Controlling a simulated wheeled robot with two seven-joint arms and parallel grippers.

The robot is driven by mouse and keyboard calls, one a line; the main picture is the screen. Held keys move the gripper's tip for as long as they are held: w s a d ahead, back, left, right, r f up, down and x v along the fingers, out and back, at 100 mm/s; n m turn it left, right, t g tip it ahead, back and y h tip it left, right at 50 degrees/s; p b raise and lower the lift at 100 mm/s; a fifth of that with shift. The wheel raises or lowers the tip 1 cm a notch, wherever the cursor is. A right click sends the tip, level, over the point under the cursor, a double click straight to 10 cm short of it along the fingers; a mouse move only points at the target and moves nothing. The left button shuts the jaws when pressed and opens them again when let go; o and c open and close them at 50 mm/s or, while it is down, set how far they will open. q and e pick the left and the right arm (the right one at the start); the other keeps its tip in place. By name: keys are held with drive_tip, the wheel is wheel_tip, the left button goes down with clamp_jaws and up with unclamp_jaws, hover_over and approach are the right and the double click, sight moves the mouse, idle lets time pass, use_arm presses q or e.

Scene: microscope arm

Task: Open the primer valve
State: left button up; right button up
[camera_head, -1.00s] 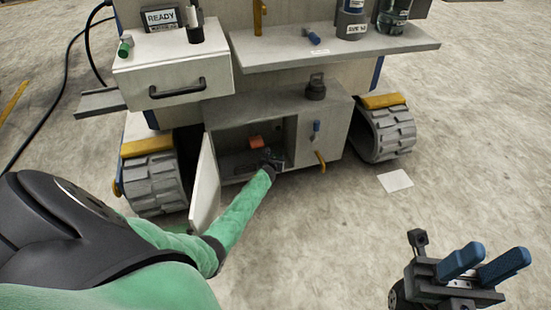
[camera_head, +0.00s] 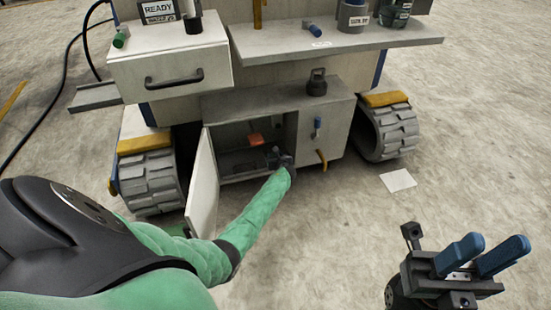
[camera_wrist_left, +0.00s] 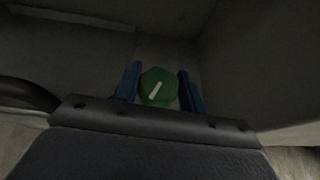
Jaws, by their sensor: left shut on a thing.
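A green knob (camera_wrist_left: 158,87) with a white line mark, which looks like the primer valve, shows in the left wrist view inside a dark cabinet. My left gripper (camera_wrist_left: 160,86) is shut on it, with a blue finger on each side. In the head view, my left gripper (camera_head: 277,156) reaches into the right part of the open cabinet (camera_head: 222,136), and the knob cannot be made out there. The white mark slants up to the right. My right gripper (camera_head: 497,245) is open and empty, over the floor at the lower right.
The cabinet door (camera_head: 203,185) stands open left of my arm. A red-orange block (camera_head: 255,139) is inside. Tracked wheels (camera_head: 150,181) flank the cabinet.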

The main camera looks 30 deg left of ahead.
use_arm(q)
drive_tip(key=n+g+y, duration=0.1)
drive_tip(key=n+g, duration=0.1)
drive_tip(key=shift+n+y, duration=0.3)
drive_tip(key=shift+y, duration=0.1)
drive_tip(key=shift+n+g, duration=0.3)
drive_tip(key=shift+g, duration=0.2)
drive_tip(key=shift+y, duration=0.3)
drive_tip(key=o, duration=0.9)
drive_tip(key=shift+c, duration=0.2)
drive_tip(key=shift+o, duration=0.5)
